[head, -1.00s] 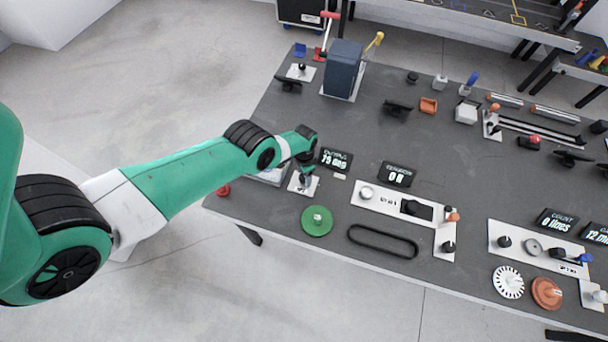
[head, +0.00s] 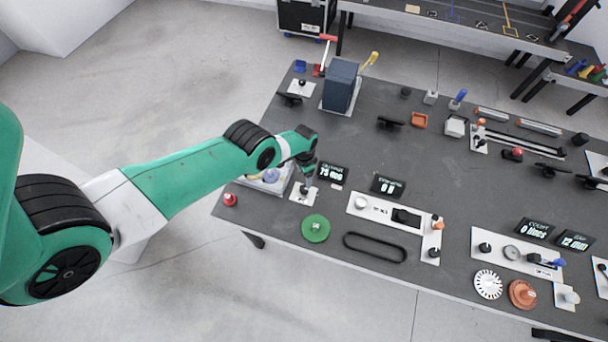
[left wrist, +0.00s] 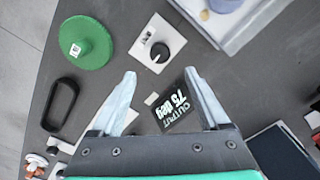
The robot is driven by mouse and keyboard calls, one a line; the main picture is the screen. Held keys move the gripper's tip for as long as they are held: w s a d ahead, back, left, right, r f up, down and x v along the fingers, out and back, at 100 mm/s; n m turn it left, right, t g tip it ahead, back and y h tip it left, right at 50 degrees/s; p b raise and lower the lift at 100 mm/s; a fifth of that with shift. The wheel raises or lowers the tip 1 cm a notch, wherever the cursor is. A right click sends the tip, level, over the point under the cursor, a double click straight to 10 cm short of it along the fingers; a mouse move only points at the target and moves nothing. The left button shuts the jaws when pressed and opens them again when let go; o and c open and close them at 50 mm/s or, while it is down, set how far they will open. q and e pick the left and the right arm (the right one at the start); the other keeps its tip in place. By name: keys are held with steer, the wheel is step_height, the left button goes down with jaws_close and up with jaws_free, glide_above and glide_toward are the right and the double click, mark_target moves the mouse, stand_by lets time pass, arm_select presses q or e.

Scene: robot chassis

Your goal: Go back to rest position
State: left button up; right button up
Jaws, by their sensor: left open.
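My left gripper (head: 307,184) shows small in the head view, pointing down over the near-left part of the dark table (head: 330,150). In the left wrist view its two pale fingers (left wrist: 163,88) are spread with nothing between them. A white plate with a black knob (left wrist: 160,52) lies just beyond the fingertips, and the gripper appears apart from it. In the head view the arm partly covers that plate (head: 303,196). The display reading "OUTPUT 75 deg" (left wrist: 177,108) lies below, seen between the fingers. My right gripper is not in view.
A green disc (head: 316,228) and a black belt loop (head: 374,247) lie near the front edge. A white tray (head: 258,184) sits left of the gripper. A blue-grey box (head: 340,86) stands farther back. Several plates and displays fill the right; the table's middle is mostly clear.

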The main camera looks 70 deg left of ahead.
arm_select(q)
steer(key=shift+r, duration=0.75)
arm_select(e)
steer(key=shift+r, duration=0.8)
